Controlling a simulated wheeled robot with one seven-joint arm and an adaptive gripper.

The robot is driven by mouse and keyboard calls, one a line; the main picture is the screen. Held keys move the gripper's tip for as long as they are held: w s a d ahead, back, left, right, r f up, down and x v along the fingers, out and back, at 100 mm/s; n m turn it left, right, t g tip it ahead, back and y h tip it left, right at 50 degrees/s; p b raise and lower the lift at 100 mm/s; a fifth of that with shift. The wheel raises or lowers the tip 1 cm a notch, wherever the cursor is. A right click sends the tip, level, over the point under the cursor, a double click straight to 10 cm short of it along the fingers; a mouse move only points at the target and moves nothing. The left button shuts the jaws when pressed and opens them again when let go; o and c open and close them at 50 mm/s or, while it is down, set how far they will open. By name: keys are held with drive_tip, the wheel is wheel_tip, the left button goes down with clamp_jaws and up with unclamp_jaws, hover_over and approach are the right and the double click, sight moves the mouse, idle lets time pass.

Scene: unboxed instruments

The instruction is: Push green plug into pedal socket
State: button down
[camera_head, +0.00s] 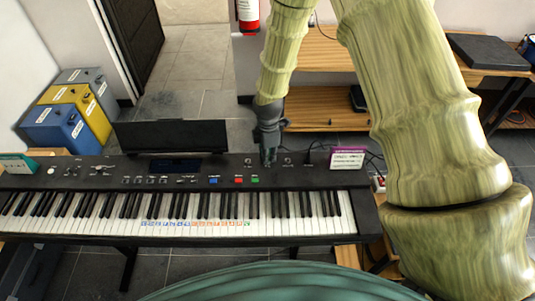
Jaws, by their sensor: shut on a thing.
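A black electronic keyboard (205,177) stands on a stand across the left and middle of the view. My gripper (268,157) points down over the right part of its top panel, near the back edge. It is closed, and the thing between its fingers is too small and dark to make out. I cannot tell the green plug apart there. Small labelled marks (287,160) lie along the panel beside my gripper. I cannot tell which one is the pedal socket, and my fingers cover part of this area.
A purple-and-white box (347,158) sits at the keyboard's right end, with dark cables behind it. A black music rest (170,135) rises at the back. My arm hides much of the right side. Wooden shelving (330,110) stands behind; blue, yellow and grey bins (58,129) stand left.

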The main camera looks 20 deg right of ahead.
drive_tip(key=shift+f, duration=0.15)
drive_tip(key=c, duration=1.4)
unclamp_jaws()
wheel_tip(320, 180, up, 12)
drive_tip(key=shift+f, duration=0.1)
